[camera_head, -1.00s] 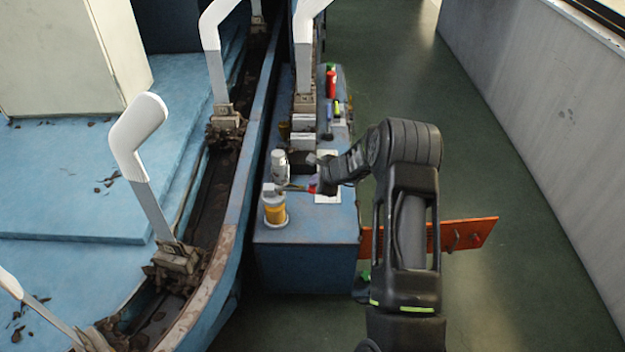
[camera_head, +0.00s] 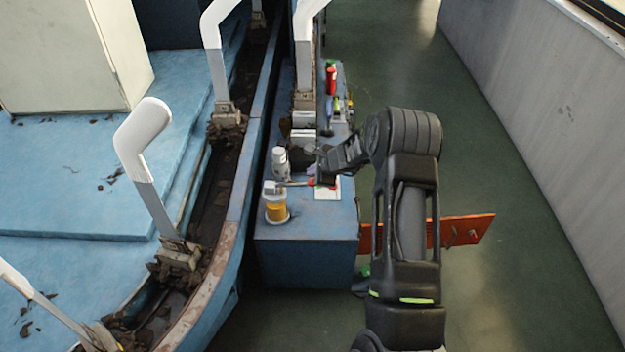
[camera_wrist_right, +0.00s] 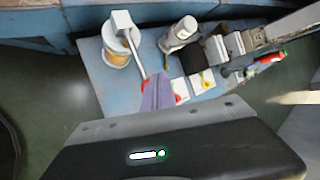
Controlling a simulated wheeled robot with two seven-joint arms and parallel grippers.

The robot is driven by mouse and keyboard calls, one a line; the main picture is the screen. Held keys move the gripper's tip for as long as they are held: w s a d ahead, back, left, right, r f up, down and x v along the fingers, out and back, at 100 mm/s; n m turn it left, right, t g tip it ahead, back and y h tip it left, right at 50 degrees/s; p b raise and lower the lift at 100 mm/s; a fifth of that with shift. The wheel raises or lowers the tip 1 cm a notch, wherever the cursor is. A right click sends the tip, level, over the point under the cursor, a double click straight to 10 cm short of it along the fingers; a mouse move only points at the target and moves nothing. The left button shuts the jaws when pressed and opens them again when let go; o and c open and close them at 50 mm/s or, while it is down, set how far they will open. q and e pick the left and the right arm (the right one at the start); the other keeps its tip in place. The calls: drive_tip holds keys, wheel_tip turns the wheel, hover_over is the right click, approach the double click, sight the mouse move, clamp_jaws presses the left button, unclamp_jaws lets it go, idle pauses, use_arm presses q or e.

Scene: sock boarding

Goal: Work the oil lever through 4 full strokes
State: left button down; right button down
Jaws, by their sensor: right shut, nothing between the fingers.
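The oil lever (camera_head: 297,184) is a thin rod with a red end, standing out from the grey head above an amber oil reservoir (camera_head: 275,210) on the blue bench. The rod also shows in the right wrist view (camera_wrist_right: 136,52), running down toward the red end. My right gripper (camera_head: 325,173) is shut and empty, at the lever's red end. In the right wrist view its narrow fingers (camera_wrist_right: 157,93) overlap part of the red end, so I cannot tell whether they touch it. My left gripper is not in view.
A pale cylinder (camera_head: 281,162) stands behind the reservoir on the blue bench (camera_head: 305,228). A red bottle (camera_head: 331,80) and small tools lie farther back. White leg forms (camera_head: 145,130) stand along the curved track at left. An orange plate (camera_head: 455,231) juts out right. Green floor beyond is clear.

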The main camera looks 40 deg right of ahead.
drive_tip(key=shift+w+a+r+p, duration=0.1)
drive_tip(key=shift+r+p, duration=0.9)
drive_tip(key=shift+r, duration=0.25)
drive_tip(key=shift+w+a+r+p, duration=0.1)
drive_tip(key=shift+r+p, duration=0.85)
drive_tip(key=shift+r, duration=0.3)
drive_tip(key=shift+f, duration=0.1)
idle(1.4)
drive_tip(key=shift+w+a+f+b, duration=0.1)
drive_tip(key=shift+b, duration=0.2)
drive_tip(key=r+n+b, duration=0.1)
drive_tip(key=n+b, duration=0.3)
drive_tip(key=n, duration=0.1)
drive_tip(key=r+n+b, duration=0.1)
drive_tip(key=n+b, duration=0.3)
drive_tip(key=n, duration=0.2)
drive_tip(key=r+n+h+b, duration=0.1)
drive_tip(key=r+n+b, duration=0.1)
drive_tip(key=n+b, duration=0.2)
drive_tip(key=shift+a+n, duration=0.2)
drive_tip(key=shift+n, duration=0.7)
